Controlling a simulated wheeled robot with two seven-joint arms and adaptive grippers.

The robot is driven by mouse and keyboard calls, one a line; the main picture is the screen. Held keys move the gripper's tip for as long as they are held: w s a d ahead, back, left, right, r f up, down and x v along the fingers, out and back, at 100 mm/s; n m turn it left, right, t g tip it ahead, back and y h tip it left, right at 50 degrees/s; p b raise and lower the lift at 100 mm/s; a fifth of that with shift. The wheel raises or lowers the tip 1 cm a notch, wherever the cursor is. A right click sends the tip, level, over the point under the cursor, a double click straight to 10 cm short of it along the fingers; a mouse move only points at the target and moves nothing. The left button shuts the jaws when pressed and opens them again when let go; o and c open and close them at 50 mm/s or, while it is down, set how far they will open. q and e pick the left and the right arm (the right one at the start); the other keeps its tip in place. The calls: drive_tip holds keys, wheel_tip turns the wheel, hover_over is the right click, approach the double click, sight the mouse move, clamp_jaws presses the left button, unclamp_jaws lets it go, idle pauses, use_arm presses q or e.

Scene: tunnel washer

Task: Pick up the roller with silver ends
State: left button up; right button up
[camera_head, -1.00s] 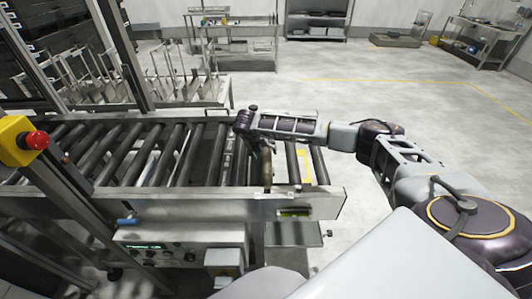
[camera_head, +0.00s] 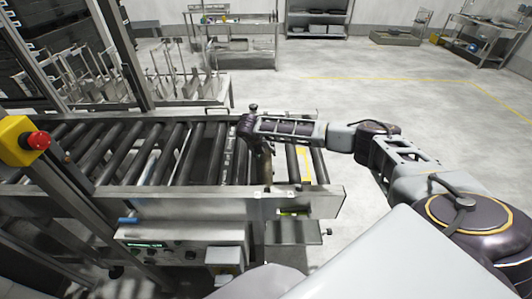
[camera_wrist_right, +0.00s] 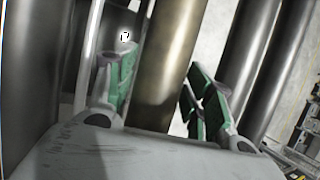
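My right gripper (camera_head: 256,138) points down over the right end of the roller conveyor (camera_head: 180,203). In the right wrist view my right gripper (camera_wrist_right: 162,85) is open, with its green-padded fingers on either side of a brownish metal roller (camera_wrist_right: 165,70). The fingers look apart from the roller, the right one with a narrow gap. This roller also shows below the gripper in the head view (camera_head: 266,170), partly covered by the hand. Its ends are too small or hidden to tell whether they are silver. My left gripper is not in view.
Dark rollers (camera_head: 165,150) lie close on the left, and more rollers stand to the right in the wrist view (camera_wrist_right: 245,60). A yellow box with a red button (camera_head: 36,140) stands at left. A control box (camera_head: 170,255) hangs below the conveyor.

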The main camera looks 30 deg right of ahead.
clamp_jaws()
drive_tip(key=shift+r, duration=0.1)
drive_tip(key=shift+w+r, duration=0.1)
drive_tip(key=shift+r, duration=0.85)
wheel_tip(320, 180, up, 16)
drive_tip(key=b, duration=0.3)
idle(0.4)
